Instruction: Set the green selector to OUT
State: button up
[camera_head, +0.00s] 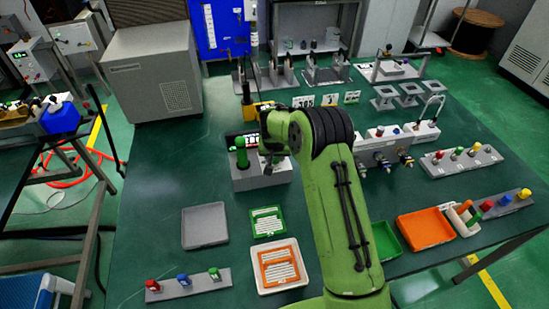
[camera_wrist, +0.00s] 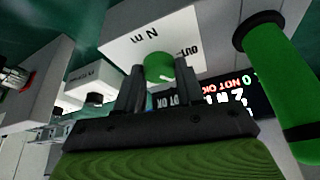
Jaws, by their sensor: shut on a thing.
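The green selector (camera_wrist: 160,68) is a small round knob on a white panel (camera_wrist: 125,42) in the wrist view. The panel bears the upside-down labels "N m" and "OUT". My gripper (camera_wrist: 157,84) has one dark finger on each side of the knob and is shut on it. A small pale mark shows on the knob, but its exact pointing is hard to tell. In the head view the grey unit (camera_head: 262,180) stands on the green table, and my arm hides the selector.
A thick green handle (camera_wrist: 285,85) rises close to the right of my gripper; it also shows in the head view (camera_head: 242,156). A dark display (camera_wrist: 215,98) with red "NOT OK" text sits beside the knob. Trays (camera_head: 204,226) lie in front of the unit.

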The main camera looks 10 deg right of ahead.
jog(key=n+y+b, duration=0.1)
jog(key=n, duration=0.3)
jog(key=shift+d+n+y, duration=0.1)
jog(key=shift+n+y, duration=0.2)
jog(key=shift+y, duration=0.1)
jog(key=shift+n+y+b, duration=0.3)
jog(key=shift+n+y, duration=0.5)
jog(key=shift+n, duration=1.5)
jog(key=o, duration=1)
jog(key=shift+o, duration=0.2)
jog(key=p+v, duration=0.2)
jog(key=v, duration=1.3)
jog(key=shift+w+d+r+g, duration=0.15)
jog(key=shift+d+r+g, duration=0.15)
jog(key=shift+r, duration=0.15)
